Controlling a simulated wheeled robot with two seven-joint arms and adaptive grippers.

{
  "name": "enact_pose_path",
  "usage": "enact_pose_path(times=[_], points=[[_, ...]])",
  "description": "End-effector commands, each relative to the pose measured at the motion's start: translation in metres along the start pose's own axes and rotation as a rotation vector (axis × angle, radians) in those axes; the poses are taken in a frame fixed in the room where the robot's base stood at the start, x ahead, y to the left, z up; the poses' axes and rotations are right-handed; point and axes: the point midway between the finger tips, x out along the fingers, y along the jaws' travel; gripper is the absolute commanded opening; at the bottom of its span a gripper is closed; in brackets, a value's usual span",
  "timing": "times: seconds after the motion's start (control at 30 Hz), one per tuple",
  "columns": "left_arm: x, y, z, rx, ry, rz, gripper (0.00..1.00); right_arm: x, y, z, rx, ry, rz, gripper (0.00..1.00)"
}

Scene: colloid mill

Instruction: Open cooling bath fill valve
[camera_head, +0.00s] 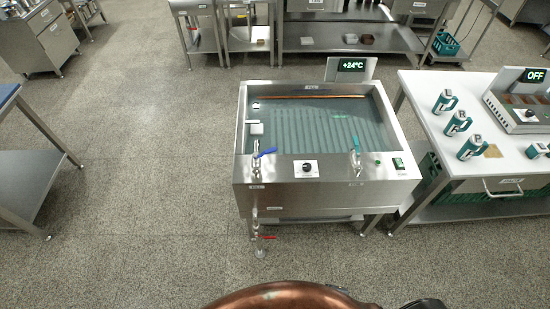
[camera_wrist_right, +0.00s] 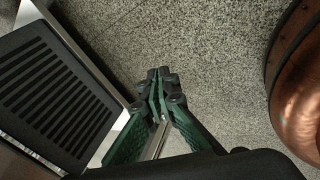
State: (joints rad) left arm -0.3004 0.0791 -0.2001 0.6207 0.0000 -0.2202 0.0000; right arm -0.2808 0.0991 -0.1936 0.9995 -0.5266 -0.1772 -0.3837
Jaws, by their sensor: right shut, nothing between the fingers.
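The steel cooling bath (camera_head: 330,192) stands in the middle of the head view, filled with bluish water. A tap with a blue lever (camera_head: 266,152) is on its front left rim. A tap with a teal lever (camera_head: 356,146) is on its front right rim. A red-handled valve (camera_head: 267,238) sits on the pipe below the front left. My right gripper (camera_wrist_right: 159,76) is shut and empty in the right wrist view, above the speckled floor and away from all the taps. My left gripper is not in view.
A rounded copper thing (camera_head: 285,295) is at the bottom of the head view and at the right of the wrist view (camera_wrist_right: 300,85). A dark slatted panel (camera_wrist_right: 50,90) is left of my gripper. Floor left of the bath is clear.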

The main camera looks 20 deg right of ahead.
Motion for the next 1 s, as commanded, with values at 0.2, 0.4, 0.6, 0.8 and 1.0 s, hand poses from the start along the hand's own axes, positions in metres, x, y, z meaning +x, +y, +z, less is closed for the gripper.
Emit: enact_pose_path(times=[0.2, 0.4, 0.6, 0.8, 1.0], points=[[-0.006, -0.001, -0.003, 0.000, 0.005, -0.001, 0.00, -0.081, 0.204, -0.155, -0.770, 0.077, 0.451, 0.00], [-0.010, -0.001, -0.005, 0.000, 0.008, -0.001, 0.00, -0.218, 0.327, -0.269, -1.397, -0.127, 0.882, 0.00], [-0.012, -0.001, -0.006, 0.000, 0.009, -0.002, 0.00, -0.324, 0.375, -0.326, -1.753, -0.418, 1.136, 0.00], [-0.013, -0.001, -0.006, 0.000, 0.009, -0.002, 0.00, -0.356, 0.385, -0.340, -1.853, -0.534, 1.199, 0.00], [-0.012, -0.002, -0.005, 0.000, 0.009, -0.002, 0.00, -0.355, 0.385, -0.340, -1.852, -0.534, 1.199, 0.00]])
